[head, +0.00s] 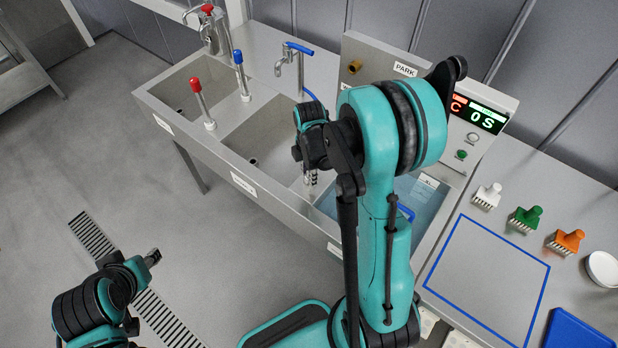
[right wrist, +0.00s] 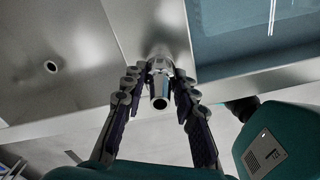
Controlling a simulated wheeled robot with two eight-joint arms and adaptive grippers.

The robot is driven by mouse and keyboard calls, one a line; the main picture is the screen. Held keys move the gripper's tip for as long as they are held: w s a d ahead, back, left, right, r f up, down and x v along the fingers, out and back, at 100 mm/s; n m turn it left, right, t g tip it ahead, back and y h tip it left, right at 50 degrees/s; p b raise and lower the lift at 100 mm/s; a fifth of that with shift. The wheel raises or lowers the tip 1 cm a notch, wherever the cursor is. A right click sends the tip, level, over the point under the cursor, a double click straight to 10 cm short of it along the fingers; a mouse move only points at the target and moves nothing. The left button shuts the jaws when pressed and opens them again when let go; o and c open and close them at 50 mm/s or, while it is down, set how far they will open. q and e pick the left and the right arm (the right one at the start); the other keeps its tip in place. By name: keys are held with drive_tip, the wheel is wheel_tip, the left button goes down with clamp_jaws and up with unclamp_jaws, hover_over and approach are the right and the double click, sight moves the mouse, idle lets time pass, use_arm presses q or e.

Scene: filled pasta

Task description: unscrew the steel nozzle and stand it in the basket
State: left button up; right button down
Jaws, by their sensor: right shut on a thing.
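My right gripper (head: 310,180) is over the sink, near the divider between the middle basin and the water-filled one. In the right wrist view its fingers (right wrist: 160,72) are shut on a steel nozzle (right wrist: 160,88), a short shiny cylinder with a dark open end towards the camera. I cannot tell whether the nozzle is joined to anything behind it. My arm hides much of this area in the head view. My left gripper (head: 152,258) is low at the left, over the floor, with its jaw opening unclear. I cannot make out the basket for certain.
The steel sink (head: 180,127) has several basins; the right one holds water (head: 425,193). Red (head: 202,103) and blue (head: 241,76) levers and a blue-topped tap (head: 298,52) stand up there. Brushes (head: 525,219) lie beside a blue-outlined area (head: 485,270) that is clear.

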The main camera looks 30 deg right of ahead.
drive_tip(key=n, duration=0.4)
drive_tip(key=shift+n+b, duration=0.5)
drive_tip(key=shift+n, duration=0.7)
drive_tip(key=n, duration=0.3)
drive_tip(key=shift+n, duration=0.4)
